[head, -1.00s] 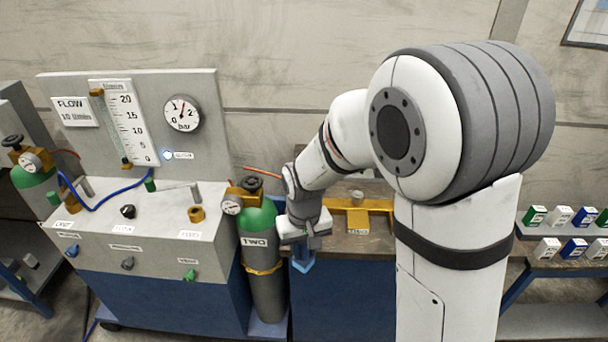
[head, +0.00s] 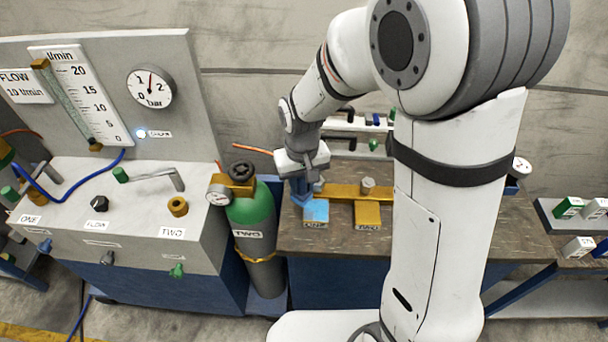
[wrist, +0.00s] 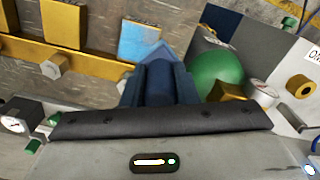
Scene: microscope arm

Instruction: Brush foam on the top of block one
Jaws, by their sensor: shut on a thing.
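Block one (head: 315,213) sits at the left end of the brass manifold bar (head: 343,190) on the bench. Its top looks light blue; I cannot tell whether this is foam. It also shows in the wrist view (wrist: 141,40), just beyond the fingers. The brass block two (head: 367,215) sits to its right. My gripper (head: 300,186) is just behind and left of block one, pointing down. In the wrist view my gripper (wrist: 158,82) is shut on a small blue tool (wrist: 157,52), likely the brush. Its tip is close to block one; whether it touches is unclear.
The green-topped cylinder TWO (head: 252,225) with its gauge stands close to the left of my gripper. The flow panel cart (head: 120,210) is further left. The bench top (head: 450,225) is partly clear. Small boxes (head: 580,225) stand at the far right.

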